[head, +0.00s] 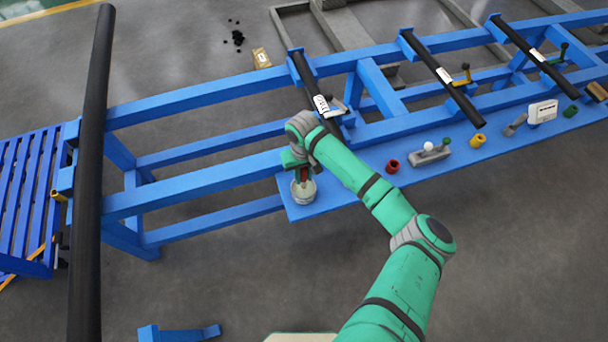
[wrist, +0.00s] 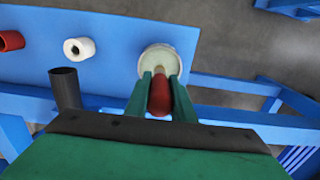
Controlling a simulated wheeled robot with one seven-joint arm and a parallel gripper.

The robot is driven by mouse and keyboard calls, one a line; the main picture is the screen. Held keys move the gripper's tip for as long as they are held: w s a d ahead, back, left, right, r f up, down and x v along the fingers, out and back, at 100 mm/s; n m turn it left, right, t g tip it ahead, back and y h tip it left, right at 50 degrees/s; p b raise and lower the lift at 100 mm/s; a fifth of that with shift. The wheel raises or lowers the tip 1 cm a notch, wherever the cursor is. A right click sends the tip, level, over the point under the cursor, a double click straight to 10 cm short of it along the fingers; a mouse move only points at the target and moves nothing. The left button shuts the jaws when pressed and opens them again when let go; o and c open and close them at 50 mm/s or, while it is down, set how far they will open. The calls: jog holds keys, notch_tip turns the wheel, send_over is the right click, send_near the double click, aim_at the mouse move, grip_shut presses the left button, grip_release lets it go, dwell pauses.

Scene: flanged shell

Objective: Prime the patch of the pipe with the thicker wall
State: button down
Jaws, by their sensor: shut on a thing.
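My gripper (head: 302,168) is shut on a red handle (wrist: 160,95), which also shows between the fingers in the head view. The handle's lower end is at the mouth of a pale pot (head: 303,190), at the near left end of the blue shelf; in the wrist view the pot (wrist: 160,58) lies just past the fingertips. The tool's working end is hidden. Three short dark pipes lie on the blue rack: left (head: 309,73), middle (head: 432,61) and right (head: 522,45). Each bears a white tag. I cannot tell which wall is thicker.
The shelf (head: 350,186) also holds a red cylinder (head: 392,166), a grey block with a white ball (head: 430,155), a yellow cylinder (head: 478,141) and a white box (head: 543,111). A white cylinder (wrist: 79,48) shows in the wrist view. A long black pipe (head: 92,150) stands out at left.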

jog(key=shift+d+f, duration=0.1)
jog(key=shift+f, duration=0.45)
dwell(1.1)
jog(key=shift+s, duration=0.1)
jog(key=shift+r, duration=3.55)
